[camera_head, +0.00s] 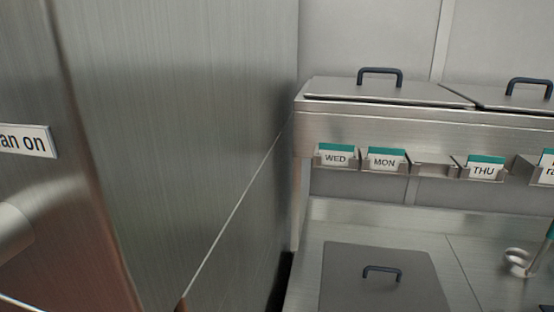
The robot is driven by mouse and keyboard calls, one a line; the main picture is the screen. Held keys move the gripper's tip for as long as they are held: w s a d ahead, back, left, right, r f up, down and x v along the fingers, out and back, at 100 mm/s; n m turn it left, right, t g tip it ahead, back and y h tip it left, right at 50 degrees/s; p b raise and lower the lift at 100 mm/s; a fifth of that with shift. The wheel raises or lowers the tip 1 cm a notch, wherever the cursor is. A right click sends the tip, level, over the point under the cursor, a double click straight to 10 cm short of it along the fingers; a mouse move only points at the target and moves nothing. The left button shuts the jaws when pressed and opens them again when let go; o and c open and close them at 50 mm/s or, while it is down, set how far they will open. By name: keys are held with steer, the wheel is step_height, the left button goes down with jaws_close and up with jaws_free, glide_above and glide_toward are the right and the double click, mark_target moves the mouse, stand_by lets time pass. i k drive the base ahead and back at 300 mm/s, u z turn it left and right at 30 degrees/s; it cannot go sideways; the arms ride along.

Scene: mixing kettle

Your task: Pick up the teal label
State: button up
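Several labels with teal tops and white fronts stand in small metal holders along the front of the steel unit. The WED label (336,156) is at the left, the MON label (385,159) is beside it, and the THU label (485,168) is further right. The holder (434,170) between MON and THU shows no label. A teal item (551,231) is partly cut off at the right edge, above the counter; I cannot tell what it is. My gripper is not in view.
A large brushed-steel panel (190,130) fills the left side, with a sign (25,141) at the far left. Lidded bins (385,92) with dark handles sit above the holders. A counter (370,225) below has a dark-handled lid (380,285) and a ring-shaped metal piece (517,257).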

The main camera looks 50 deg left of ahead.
mark_target(332, 154)
steer(key=u, duration=4)
steer(key=k, duration=1.3)
steer(key=z, duration=0.3)
